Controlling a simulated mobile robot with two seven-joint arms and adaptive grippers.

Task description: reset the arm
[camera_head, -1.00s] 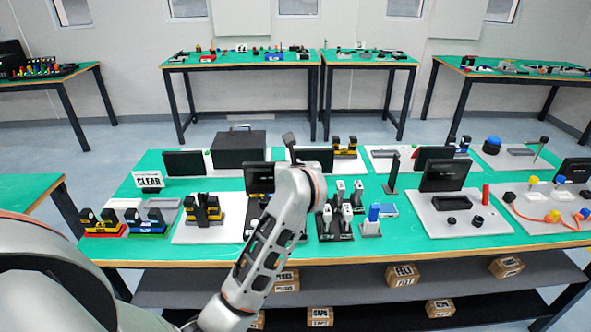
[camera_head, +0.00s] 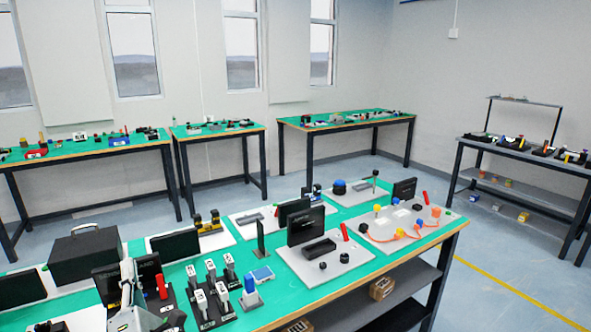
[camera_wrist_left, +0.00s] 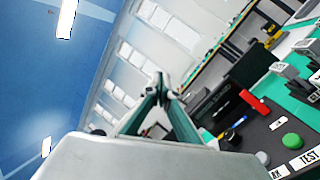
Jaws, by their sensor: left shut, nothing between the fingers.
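My left gripper (camera_wrist_left: 160,92) points away from the wrist camera, its two fingers meeting at the tips with nothing between them. In the head view part of my left arm's end (camera_head: 129,300) shows low at the left edge of the near bench, in front of a black screen. A dark board (camera_wrist_left: 262,135) with a red cylinder (camera_wrist_left: 254,102), a green button (camera_wrist_left: 292,140) and a TEST label lies right of the gripper in the wrist view. The fingers look apart from it. My right gripper is in neither view.
The near green bench (camera_head: 375,262) holds a black case (camera_head: 85,258), a rack of white-topped switches (camera_head: 212,290) and a board with a black screen (camera_head: 306,226). More benches stand along the far wall. Open floor (camera_head: 500,270) lies at the right.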

